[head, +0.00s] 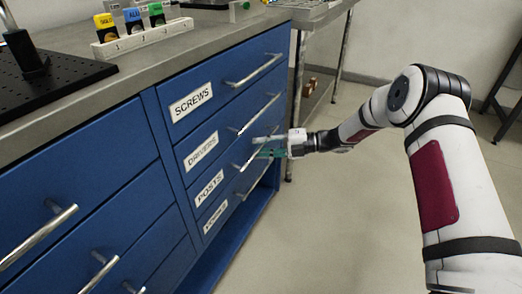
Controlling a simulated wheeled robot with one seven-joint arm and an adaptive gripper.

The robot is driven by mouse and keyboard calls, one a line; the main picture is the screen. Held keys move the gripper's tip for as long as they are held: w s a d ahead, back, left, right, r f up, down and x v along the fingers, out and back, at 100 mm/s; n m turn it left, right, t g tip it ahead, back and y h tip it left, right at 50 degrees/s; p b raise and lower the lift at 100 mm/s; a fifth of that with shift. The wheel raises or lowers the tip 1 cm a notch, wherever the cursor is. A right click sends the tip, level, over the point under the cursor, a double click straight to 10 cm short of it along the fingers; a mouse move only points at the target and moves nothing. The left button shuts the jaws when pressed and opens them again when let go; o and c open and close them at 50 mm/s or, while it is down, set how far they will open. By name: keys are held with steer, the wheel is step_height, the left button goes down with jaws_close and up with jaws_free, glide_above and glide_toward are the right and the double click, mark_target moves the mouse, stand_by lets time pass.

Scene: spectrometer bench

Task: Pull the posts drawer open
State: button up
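The posts drawer (222,182) is the third one down in the right stack of the blue cabinet and carries a white label reading POSTS (209,188). Its front looks flush with the drawers around it. Its bar handle (245,164) shows only in part, because my gripper covers some of it. My gripper (257,147) reaches in from the right, with its fingertips in front of the handles of the second and third drawers. The fingers look small and overlap the handles, so I cannot tell whether they touch a handle or are open.
The screws drawer (220,88) and the drivers drawer (220,134) are above, and another labelled drawer (216,217) is below. A black breadboard (62,82) and a bottle rack (145,39) stand on the bench top. The floor (335,220) right of the cabinet is clear.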

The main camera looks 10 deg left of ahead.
steer(key=shift+a, duration=0.3)
jaws_close()
steer(key=shift+d, duration=0.1)
steer(key=s+d+p, duration=0.2)
steer(key=s+d, duration=0.2)
steer(key=d, duration=0.8)
steer(key=s+d+p, duration=0.3)
steer(key=s+d, duration=0.1)
steer(key=d, duration=0.7)
steer(key=s+d+p, duration=0.2)
steer(key=s+d, duration=0.3)
steer(key=d, duration=0.7)
steer(key=shift+d, duration=0.3)
